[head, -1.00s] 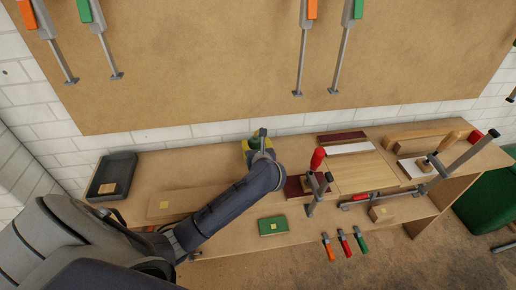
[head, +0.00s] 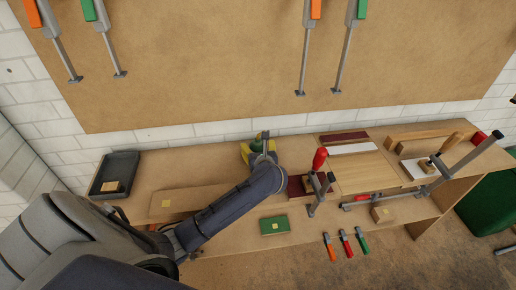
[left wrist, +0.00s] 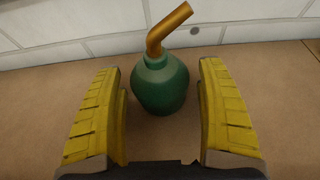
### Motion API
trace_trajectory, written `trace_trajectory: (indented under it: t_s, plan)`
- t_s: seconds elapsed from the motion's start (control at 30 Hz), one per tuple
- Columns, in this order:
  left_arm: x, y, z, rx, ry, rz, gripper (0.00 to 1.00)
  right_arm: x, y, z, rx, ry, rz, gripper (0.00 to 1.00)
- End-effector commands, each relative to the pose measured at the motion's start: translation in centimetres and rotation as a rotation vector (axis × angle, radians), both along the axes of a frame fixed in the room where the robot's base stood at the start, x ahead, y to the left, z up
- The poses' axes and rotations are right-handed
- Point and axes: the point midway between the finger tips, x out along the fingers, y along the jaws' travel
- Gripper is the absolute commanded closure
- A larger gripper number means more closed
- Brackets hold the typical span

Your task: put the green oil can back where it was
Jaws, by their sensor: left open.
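The green oil can (left wrist: 161,88) with its bent brass spout stands upright on the wooden bench top near the back wall, in the left wrist view. My left gripper (left wrist: 158,75) is open, with a yellow-padded finger on each side of the can and a visible gap to each. In the head view the can (head: 256,146) is mostly hidden behind my left gripper (head: 254,152), at the bench's back edge. My right gripper is not in view.
A dark tray (head: 114,174) stands at the bench's left end. Clamps and wooden strips (head: 348,148) fill the right side. Bare bench top lies between tray and can.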

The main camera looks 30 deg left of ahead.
Motion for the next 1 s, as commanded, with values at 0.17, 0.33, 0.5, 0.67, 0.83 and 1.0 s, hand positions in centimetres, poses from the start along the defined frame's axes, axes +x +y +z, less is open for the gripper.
trace_trajectory:
  t_s: [0.17,0.33,0.5,0.67,0.83,1.0]
  plan:
    - [-0.1,-0.2,0.4,-0.001,-0.001,-0.001,0.26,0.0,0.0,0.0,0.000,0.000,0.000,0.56]
    - [-1.7,-1.6,1.1,-0.003,-0.002,-0.001,0.26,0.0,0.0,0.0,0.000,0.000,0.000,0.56]
    - [-3.9,-3.5,2.2,-0.005,-0.002,-0.001,0.26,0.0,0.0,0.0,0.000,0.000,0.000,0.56]
    - [-5.8,-5.1,3.2,-0.005,-0.001,0.000,0.26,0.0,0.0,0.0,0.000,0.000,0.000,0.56]
    - [-7.3,-6.4,4.0,-0.003,-0.001,-0.001,0.26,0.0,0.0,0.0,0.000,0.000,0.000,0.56]
    - [-8.2,-7.1,4.4,-0.002,0.000,-0.001,0.26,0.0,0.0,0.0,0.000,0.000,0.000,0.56]
